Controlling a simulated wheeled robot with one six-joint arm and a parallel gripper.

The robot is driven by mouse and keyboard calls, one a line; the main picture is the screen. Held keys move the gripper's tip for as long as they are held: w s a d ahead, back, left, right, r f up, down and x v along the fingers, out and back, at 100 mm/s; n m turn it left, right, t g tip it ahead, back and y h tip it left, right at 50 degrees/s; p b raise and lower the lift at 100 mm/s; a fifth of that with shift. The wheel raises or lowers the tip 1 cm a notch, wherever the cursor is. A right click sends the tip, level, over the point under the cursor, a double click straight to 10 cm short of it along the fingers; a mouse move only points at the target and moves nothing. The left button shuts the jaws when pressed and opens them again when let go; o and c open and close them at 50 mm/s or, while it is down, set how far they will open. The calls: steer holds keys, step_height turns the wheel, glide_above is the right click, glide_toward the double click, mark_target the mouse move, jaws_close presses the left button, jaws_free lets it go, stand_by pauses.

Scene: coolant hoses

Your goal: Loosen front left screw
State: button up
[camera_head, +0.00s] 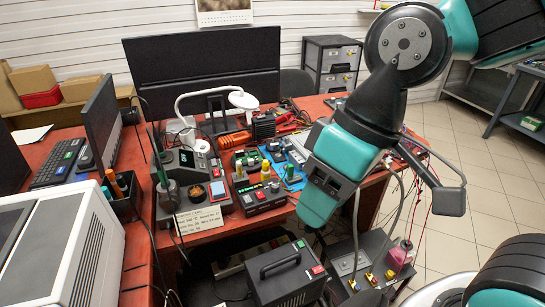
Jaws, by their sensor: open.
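No screw can be made out at this size, so I cannot tell the front left one. My arm comes in from the upper right and ends above the box unit. The other finger is hidden or unclear. The gripper is open, with nothing seen in it.
A small bottle of pink liquid (400,252) stands beside the box unit, with thin red and dark wires nearby. A black handled case (286,278) is to its left. The red-brown bench (307,103) holds tools, instruments and a monitor (203,72). Tiled floor (487,185) is open at right.

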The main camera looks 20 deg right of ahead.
steer(key=w+d+f+m+h+b, duration=0.15)
steer(key=w+d+m, duration=0.3)
steer(key=w, duration=0.65)
steer(key=w+d+f+m+h+b, duration=0.1)
steer(key=w+d+f+m+b, duration=0.3)
steer(key=w, duration=0.7)
steer(key=w+d+m+h, duration=0.1)
steer(key=w+d+m, duration=0.35)
steer(key=w, duration=0.75)
steer(key=w+d+f+m+b, duration=0.1)
steer(key=w+d+f+m, duration=0.5)
steer(key=w+d+m, duration=0.1)
steer(key=shift+h, duration=0.25)
steer(key=f, duration=1.6)
steer(key=shift+a+f, duration=0.3)
steer(key=shift+f, duration=0.05)
